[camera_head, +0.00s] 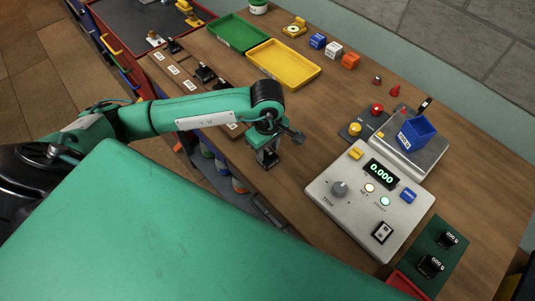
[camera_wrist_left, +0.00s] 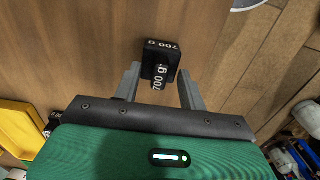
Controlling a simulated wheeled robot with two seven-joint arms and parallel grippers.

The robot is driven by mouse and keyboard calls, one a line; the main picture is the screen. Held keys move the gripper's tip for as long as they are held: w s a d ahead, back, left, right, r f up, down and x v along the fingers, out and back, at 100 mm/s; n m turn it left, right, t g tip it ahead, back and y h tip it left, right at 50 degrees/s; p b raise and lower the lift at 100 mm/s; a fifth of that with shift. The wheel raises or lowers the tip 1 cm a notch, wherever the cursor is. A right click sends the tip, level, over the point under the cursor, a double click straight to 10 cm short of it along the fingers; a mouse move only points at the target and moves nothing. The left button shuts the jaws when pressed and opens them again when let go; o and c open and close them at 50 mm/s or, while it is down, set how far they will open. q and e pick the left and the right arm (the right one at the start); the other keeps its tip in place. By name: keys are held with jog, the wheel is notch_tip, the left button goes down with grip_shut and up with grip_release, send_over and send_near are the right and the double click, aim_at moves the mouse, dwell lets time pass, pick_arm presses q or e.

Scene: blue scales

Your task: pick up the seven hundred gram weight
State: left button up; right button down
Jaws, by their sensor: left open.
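The seven hundred gram weight (camera_wrist_left: 160,62) is a black block with white "700 g" lettering on two faces. In the left wrist view it stands on the brown wooden table between the two grey fingers of my left gripper (camera_wrist_left: 159,76). The fingers are open, with a visible gap on each side of the block. In the head view, my left gripper (camera_head: 266,147) points down over the table near its front edge, and a dark block (camera_head: 268,159) shows under it, partly hidden. My right gripper is not in view.
The grey scale console (camera_head: 350,215) reading 0.000 stands to the right, with a blue bin (camera_head: 416,134) behind it. Yellow (camera_head: 312,79) and green (camera_head: 262,42) trays lie at the back. Black weights (camera_head: 204,74) stand left. A green holder (camera_head: 455,262) carries more weights.

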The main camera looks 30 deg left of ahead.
aim_at(268, 150)
pick_arm(q)
grip_shut()
jog(key=shift+w, duration=0.1)
dwell(0.3)
jog(key=shift+r, duration=0.45)
notch_tip(268, 150, up, 19)
jog(key=b, duration=0.4)
